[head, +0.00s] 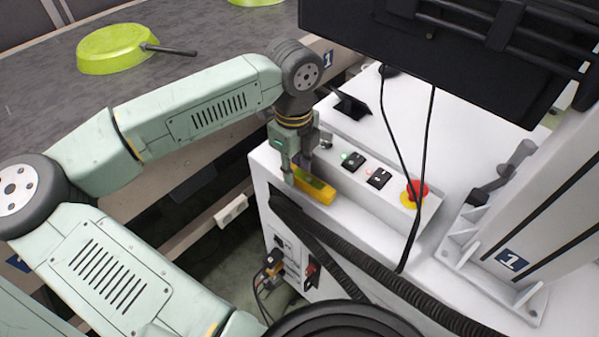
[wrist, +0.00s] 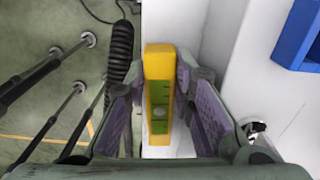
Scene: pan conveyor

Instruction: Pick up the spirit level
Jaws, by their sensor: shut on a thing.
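The spirit level is a small yellow block with a green marked window. In the head view the spirit level (head: 318,189) lies at the left edge of the white cabinet top, beside the control panel. In the wrist view the spirit level (wrist: 158,60) runs lengthwise between the two fingers. My gripper (head: 299,172) points down and is shut on the spirit level, one finger on each side; it also shows in the wrist view (wrist: 160,115). The fingers hide part of the level in the head view. I cannot tell whether the level touches the surface beneath it.
The white cabinet (head: 350,225) carries a panel with buttons and a red emergency stop (head: 414,193). A black hose (head: 370,280) runs along its front. A dark monitor (head: 450,50) hangs above. A green pan (head: 110,48) sits on the conveyor (head: 40,100) at left.

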